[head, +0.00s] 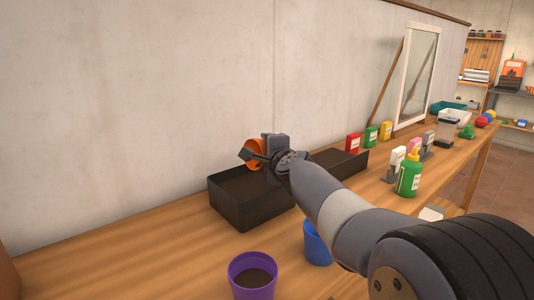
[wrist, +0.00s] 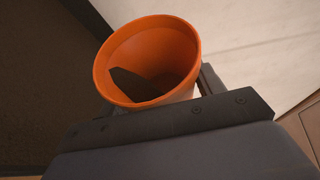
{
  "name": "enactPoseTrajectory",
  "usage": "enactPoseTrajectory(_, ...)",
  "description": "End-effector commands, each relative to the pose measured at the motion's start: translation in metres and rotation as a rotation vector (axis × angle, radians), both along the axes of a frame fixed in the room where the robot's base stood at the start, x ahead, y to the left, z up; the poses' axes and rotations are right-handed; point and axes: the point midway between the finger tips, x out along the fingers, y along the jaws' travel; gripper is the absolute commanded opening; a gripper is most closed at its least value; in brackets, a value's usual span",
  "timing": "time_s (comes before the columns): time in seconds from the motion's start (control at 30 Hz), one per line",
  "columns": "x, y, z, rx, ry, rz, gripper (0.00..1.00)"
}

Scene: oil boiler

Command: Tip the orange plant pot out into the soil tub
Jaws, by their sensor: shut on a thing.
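The orange plant pot (head: 254,148) is held over the black soil tub (head: 251,217), near its back edge by the wall. In the head view it looks tipped onto its side and is partly covered by my gripper (head: 257,155), which is shut on it. In the wrist view the pot (wrist: 108,70) shows its open mouth and bare orange inner walls. A dark patch lies deep inside; I cannot tell whether it is shadow or soil. Dark brown soil (wrist: 35,85) fills the tub below, on the left of the wrist view.
A purple pot (head: 252,282) with soil and a blue pot (head: 316,243) stand at the front of the bench. A second black tub (head: 345,163), a green bottle (head: 409,178) and small coloured boxes stand to the right. The bench's left is clear.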

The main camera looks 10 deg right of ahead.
Motion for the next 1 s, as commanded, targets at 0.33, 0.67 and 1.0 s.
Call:
enactPoseTrajectory(0.33, -0.0009, 0.0011, -0.0025, -0.037, -0.029, 0.000, 0.35)
enactPoseTrajectory(0.67, -0.0012, 0.0016, -0.0011, -0.053, -0.041, 0.000, 0.35)
enactPoseTrajectory(1.0, -0.0013, 0.0018, -0.0022, -0.057, -0.045, 0.000, 0.35)
